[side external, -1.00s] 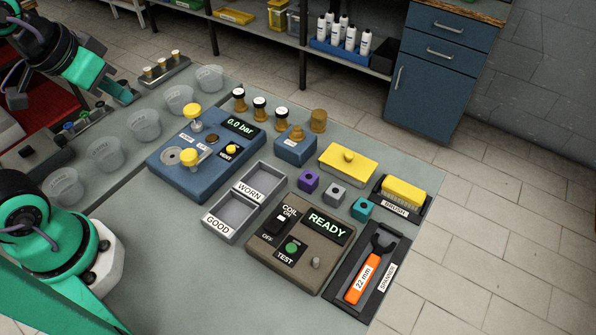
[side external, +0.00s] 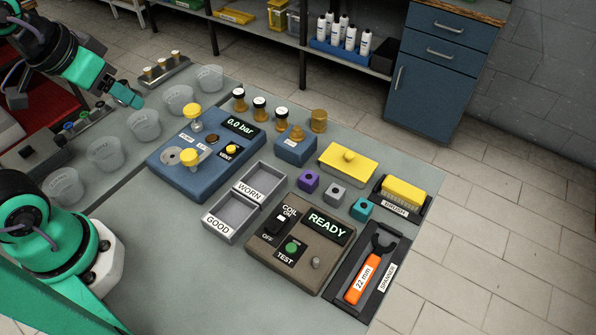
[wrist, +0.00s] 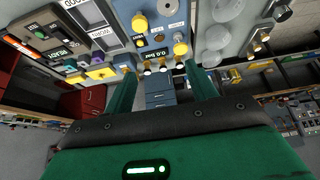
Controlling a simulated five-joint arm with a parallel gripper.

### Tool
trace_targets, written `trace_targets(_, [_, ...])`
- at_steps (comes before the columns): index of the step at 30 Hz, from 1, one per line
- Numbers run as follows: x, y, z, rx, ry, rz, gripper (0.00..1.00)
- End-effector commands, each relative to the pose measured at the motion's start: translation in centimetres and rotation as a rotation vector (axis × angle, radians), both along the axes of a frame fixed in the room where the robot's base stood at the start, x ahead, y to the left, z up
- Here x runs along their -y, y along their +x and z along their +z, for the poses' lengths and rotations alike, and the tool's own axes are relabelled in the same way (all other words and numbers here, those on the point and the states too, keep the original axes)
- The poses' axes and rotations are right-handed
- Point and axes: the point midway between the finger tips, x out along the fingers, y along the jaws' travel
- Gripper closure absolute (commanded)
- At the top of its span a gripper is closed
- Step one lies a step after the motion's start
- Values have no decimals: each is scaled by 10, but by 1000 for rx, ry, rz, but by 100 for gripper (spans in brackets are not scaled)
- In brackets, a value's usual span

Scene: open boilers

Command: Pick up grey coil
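The grey coil (side external: 334,194) is a small block with a dark hole in its top. It sits on the grey bench between a purple block (side external: 308,181) and a teal block (side external: 361,208). My gripper (side external: 132,100) is far to the left of it, raised near the row of clear cups. In the wrist view my gripper (wrist: 162,78) shows two green fingers spread apart with nothing between them.
A yellow-lidded box (side external: 347,163) stands behind the coil and the READY tester (side external: 290,262) in front. A brush tray (side external: 412,212) and a spanner tray (side external: 388,283) lie to the right. The blue pressure unit (side external: 173,176) stands between my gripper and the coil.

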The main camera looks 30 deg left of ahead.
Motion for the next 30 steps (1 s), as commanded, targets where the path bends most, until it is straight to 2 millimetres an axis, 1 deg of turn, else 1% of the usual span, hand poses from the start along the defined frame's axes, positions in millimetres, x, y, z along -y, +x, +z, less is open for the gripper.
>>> trace_targets(9, [0,1,0,-1,-1,0,44])
trace_targets(14, [4,7,3,-14,-8,-3,44])
trace_targets(20, [17,29,8,-53,-26,-11,44])
trace_targets(26, [40,60,10,-110,-49,-17,44])
trace_targets(30, [58,83,9,-150,-61,-20,44])
